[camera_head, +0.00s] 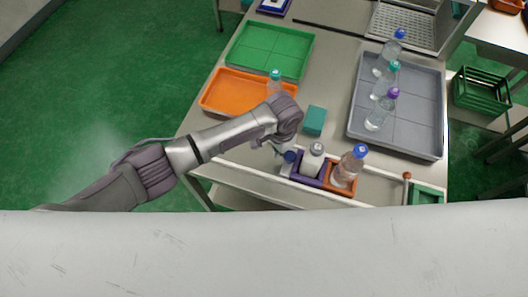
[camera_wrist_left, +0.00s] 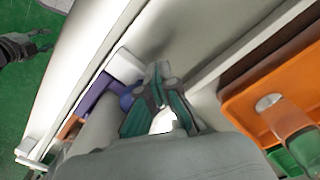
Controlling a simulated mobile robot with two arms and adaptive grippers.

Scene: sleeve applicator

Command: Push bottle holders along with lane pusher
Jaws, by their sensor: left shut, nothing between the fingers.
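A purple bottle holder (camera_head: 299,175) with a white bottle (camera_head: 312,160) stands in the lane at the table's front edge. To its right is an orange holder (camera_head: 338,187) with a clear, blue-capped bottle (camera_head: 350,166). My right gripper (camera_wrist_left: 40,42) appears open, far off.
An orange tray (camera_head: 222,104) and a green tray (camera_head: 240,55) lie at the left. A grey tray (camera_head: 428,148) with several capped bottles is at the right. A teal block (camera_head: 314,121) stands behind the lane. A rail (camera_head: 240,178) edges the lane.

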